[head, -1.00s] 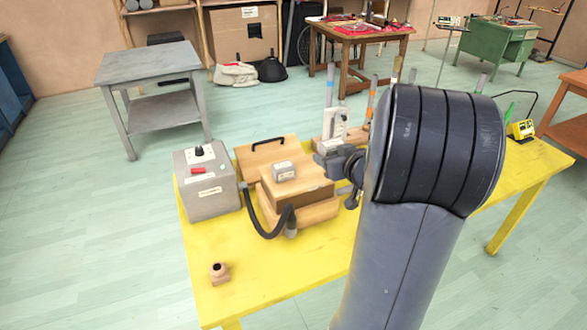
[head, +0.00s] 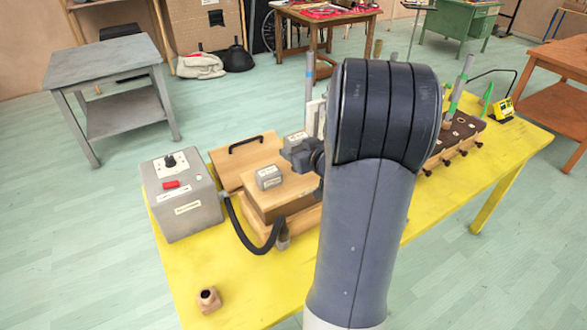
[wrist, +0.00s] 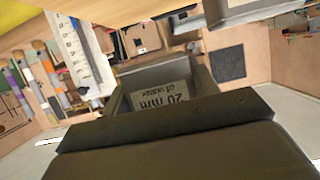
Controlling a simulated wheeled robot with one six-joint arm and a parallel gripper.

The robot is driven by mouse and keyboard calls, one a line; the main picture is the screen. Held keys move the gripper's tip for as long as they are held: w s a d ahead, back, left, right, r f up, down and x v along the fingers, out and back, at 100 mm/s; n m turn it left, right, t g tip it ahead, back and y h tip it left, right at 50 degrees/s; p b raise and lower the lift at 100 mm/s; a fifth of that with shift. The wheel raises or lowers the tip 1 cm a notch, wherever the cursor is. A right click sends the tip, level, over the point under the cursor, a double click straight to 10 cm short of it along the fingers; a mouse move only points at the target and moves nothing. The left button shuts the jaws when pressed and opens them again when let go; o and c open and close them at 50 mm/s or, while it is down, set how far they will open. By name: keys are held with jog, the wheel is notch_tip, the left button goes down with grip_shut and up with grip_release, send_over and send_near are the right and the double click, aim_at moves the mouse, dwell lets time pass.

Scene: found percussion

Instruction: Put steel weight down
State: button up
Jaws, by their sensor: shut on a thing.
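My gripper (head: 299,157) shows partly in the head view, left of my arm's large dark joint, above the back right of the wooden box. It is shut on a small grey block with a pale label, the steel weight (head: 294,141). In the wrist view the steel weight (wrist: 155,97) fills the space ahead of the jaws, its label upside down and reading "20 mm" with a blurred second line. A similar labelled grey block (head: 268,177) rests on the wooden box (head: 285,193). My arm hides the box's right end, and I cannot tell whether the held weight touches anything.
A grey control box (head: 184,201) with a knob and red switch stands left, its black hose (head: 245,235) running to the wooden box. A handled wooden panel (head: 240,150) lies behind. A small brown fitting (head: 208,300) stands on the yellow table (head: 180,270), whose front left is mostly clear.

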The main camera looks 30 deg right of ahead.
jog(key=shift+f+b, duration=0.5)
jog(key=shift+f, duration=1.95)
jog(key=shift+f, duration=0.2)
jog(key=o, duration=1.2)
jog(key=shift+c, duration=0.2)
jog(key=shift+s+r, duration=0.15)
jog(key=shift+r, duration=0.1)
jog(key=p+v, duration=0.1)
jog(key=v, duration=1)
jog(key=shift+s, duration=0.4)
